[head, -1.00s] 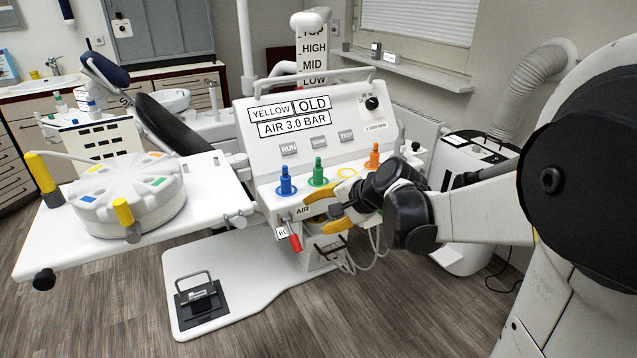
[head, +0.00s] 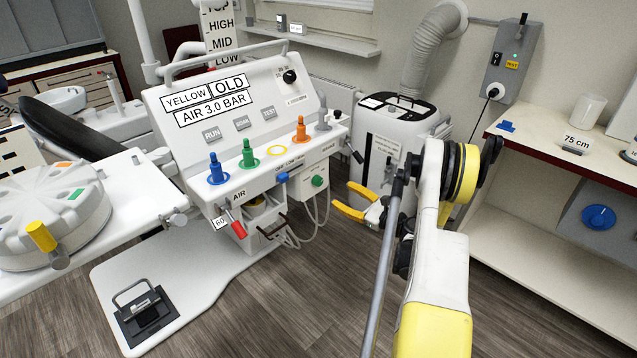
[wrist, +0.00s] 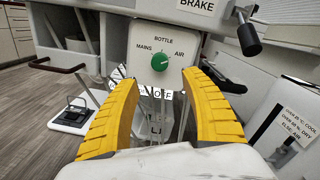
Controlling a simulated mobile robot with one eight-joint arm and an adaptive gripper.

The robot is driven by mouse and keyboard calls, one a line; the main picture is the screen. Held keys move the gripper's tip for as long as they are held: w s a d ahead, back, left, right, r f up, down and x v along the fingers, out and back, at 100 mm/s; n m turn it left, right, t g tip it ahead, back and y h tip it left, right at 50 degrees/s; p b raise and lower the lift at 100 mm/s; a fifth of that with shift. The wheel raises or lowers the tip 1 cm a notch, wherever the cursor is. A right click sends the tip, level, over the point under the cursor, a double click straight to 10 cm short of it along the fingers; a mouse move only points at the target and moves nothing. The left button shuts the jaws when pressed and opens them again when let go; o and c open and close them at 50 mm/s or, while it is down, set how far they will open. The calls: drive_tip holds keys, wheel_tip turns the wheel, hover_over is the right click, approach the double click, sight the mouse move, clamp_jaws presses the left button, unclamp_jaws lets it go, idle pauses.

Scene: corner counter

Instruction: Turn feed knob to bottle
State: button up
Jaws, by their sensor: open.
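The green feed knob (wrist: 160,63) sits on a white panel marked MAINS, BOTTLE and AIR in the wrist view. BOTTLE is above it, MAINS at upper left, AIR at upper right. A small pale mark shows on the knob, but its exact direction is hard to read. The knob also shows in the head view (head: 317,181), low on the right of the unit. My gripper (head: 343,197) has yellow fingers, open and empty, to the right of the knob and apart from it. In the wrist view my gripper (wrist: 160,80) has its fingers either side of the knob's line.
A black-tipped BRAKE lever (wrist: 248,38) stands right of the panel. A dark handle bar (wrist: 58,68) is at left. The red-tipped AIR lever (head: 238,229) hangs at the unit's front. A white suction box (head: 385,135) stands behind my gripper. Floor is clear in front.

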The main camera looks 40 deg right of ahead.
sight(320, 183)
drive_tip(key=w, duration=0.3)
drive_tip(key=w+b, duration=0.1)
drive_tip(key=w, duration=0.2)
drive_tip(key=w+a+b, duration=0.1)
drive_tip(key=w, duration=0.2)
drive_tip(key=shift+w+a+f, duration=0.1)
drive_tip(key=shift+w, duration=0.7)
clamp_jaws()
